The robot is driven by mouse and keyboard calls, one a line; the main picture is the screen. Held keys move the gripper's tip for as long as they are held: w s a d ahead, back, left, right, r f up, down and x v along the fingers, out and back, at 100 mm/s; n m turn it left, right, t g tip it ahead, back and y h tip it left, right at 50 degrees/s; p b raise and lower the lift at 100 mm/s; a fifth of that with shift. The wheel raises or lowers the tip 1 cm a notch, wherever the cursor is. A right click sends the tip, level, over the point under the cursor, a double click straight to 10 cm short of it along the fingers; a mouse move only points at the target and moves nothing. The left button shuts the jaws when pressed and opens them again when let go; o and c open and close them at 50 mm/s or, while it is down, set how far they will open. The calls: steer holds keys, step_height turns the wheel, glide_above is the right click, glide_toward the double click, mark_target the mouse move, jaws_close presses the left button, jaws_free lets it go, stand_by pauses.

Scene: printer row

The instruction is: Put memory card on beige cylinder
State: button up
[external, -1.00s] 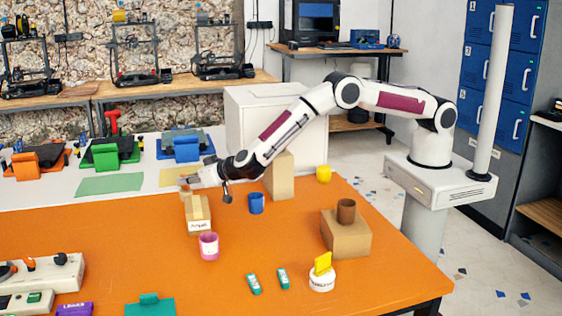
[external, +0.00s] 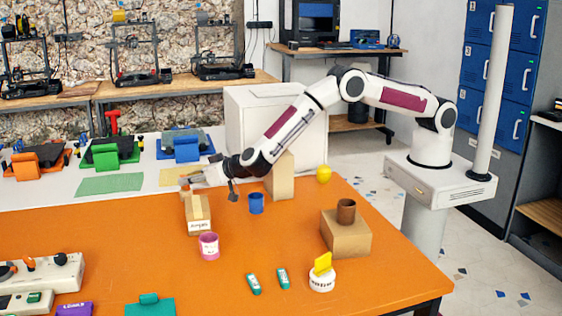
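My gripper (external: 186,182) is at the far edge of the orange table, just above and behind a small cardboard box (external: 199,222) with a white label. Its fingers are too small to show whether they are open or shut, or whether they hold anything. I cannot make out a memory card for certain. Two small green-and-white pieces (external: 254,284) lie flat near the front of the table. No cylinder is clearly beige; a short off-white round piece (external: 322,284) with lettering stands to their right, with a yellow piece (external: 323,263) upright on it.
A pink cup (external: 209,247) and a blue cup (external: 256,203) stand mid-table. A tall cardboard box (external: 280,182) is beside my forearm. A brown cup (external: 346,211) sits on a cardboard box (external: 345,238) at the right. The left-centre tabletop is clear.

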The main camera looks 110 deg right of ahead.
steer(key=v, duration=0.9)
steer(key=shift+s+a+r, duration=0.15)
steer(key=shift+s+a, duration=0.1)
steer(key=shift+s, duration=0.05)
stand_by(0.4)
